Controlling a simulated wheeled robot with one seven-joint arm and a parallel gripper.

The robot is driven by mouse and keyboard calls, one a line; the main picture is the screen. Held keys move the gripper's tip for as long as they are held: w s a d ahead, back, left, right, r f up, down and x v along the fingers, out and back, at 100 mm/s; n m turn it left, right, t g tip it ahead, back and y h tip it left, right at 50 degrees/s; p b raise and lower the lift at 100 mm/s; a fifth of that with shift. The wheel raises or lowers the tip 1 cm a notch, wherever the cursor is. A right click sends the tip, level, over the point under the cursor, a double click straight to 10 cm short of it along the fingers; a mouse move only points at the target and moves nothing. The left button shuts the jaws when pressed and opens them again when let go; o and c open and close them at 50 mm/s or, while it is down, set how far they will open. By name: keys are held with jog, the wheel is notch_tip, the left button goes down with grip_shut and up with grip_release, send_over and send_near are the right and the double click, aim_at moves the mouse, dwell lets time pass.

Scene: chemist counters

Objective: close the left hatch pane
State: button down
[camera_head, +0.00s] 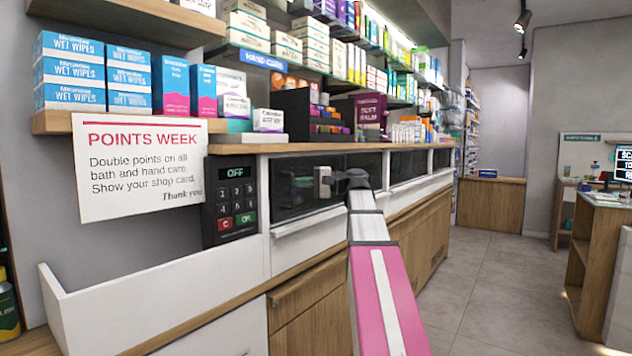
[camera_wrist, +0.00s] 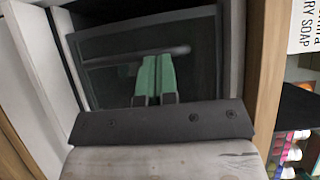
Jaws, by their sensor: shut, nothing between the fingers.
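The left hatch pane (camera_head: 292,190) is a dark glass panel in the counter front, just right of the keypad. In the wrist view the dark pane (camera_wrist: 120,50) fills the middle, with a grey horizontal bar (camera_wrist: 110,60) across it. A dark gap shows along its upper edge, and I cannot tell exactly how far it stands open. My gripper (camera_wrist: 156,58) has its green fingers together and empty, tips over the bar; contact is unclear.
The keypad (camera_head: 235,200) reads OFF. Further hatch panes (camera_head: 408,165) continue to the right. A white tray-like ledge (camera_head: 150,295) sticks out at the lower left. Shelves of boxes hang above the counter. The floor aisle (camera_head: 500,260) at right is clear.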

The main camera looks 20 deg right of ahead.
jog(key=shift+s+a, duration=0.65)
jog(key=shift+a, duration=0.15)
jog(key=shift+s+a, duration=0.6)
jog(key=shift+a, duration=0.2)
